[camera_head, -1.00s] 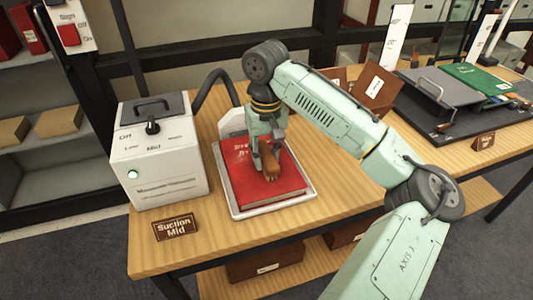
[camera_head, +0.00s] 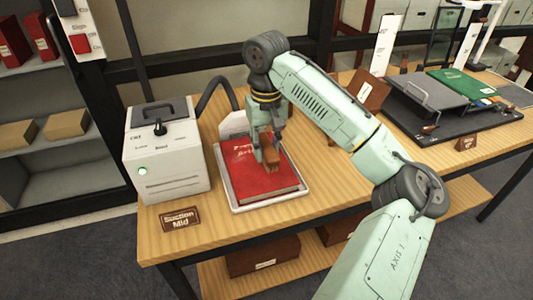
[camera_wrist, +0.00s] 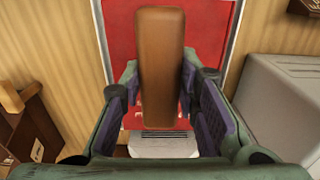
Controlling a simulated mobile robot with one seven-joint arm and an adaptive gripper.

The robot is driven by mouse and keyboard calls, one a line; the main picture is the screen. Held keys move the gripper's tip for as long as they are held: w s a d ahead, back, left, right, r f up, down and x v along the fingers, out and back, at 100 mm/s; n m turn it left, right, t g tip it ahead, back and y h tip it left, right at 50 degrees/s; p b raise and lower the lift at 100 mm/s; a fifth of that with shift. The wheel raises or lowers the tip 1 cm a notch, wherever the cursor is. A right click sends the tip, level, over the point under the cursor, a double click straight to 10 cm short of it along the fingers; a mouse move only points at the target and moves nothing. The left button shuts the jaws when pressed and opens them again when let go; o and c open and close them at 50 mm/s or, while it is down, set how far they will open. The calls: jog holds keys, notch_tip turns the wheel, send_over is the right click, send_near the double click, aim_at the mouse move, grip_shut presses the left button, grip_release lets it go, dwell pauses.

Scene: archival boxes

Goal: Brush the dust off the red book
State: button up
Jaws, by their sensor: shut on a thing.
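The red book (camera_head: 262,178) lies flat in a shallow white tray (camera_head: 238,208) on the wooden table. A few pale marks show on its cover in the head view. My gripper (camera_head: 268,148) is over the book, shut on a brown brush (camera_head: 271,157). In the wrist view the brush (camera_wrist: 161,60) stands between both fingers (camera_wrist: 158,100), with the red cover (camera_wrist: 205,40) behind it. The bristles are hidden, so I cannot tell whether they touch the cover.
A white suction machine (camera_head: 168,155) with a hose stands left of the tray, behind a "Suction Mid" sign (camera_head: 180,219). A dark mat (camera_head: 460,130) with a grey board and a green book (camera_head: 462,83) lies at the right.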

jog(key=shift+r, duration=1.4)
